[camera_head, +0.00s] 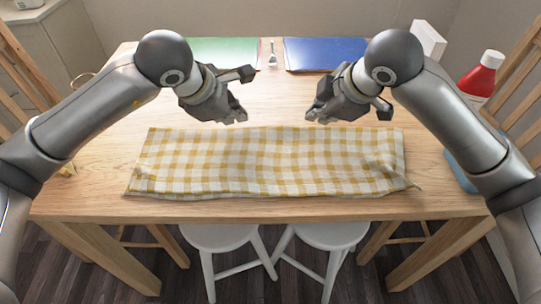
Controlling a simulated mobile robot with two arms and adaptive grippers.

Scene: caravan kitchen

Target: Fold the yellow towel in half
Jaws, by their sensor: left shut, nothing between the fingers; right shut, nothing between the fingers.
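A yellow and white checked towel (265,162) lies on the wooden table, long side across, near the front edge. It forms a wide, low strip, slightly rumpled, with a small corner sticking out at its right end. My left gripper (238,116) is above the table just behind the towel's far edge, left of its middle. It is shut and empty. My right gripper (314,116) is in the mirrored place, right of the middle, also shut and empty. Both are apart from the towel.
A green mat (225,52) and a blue mat (325,53) lie at the table's back, with a utensil (271,54) between them. A red bottle (481,77) and a white box (428,40) stand at the right. Two white stools (325,235) are under the front edge.

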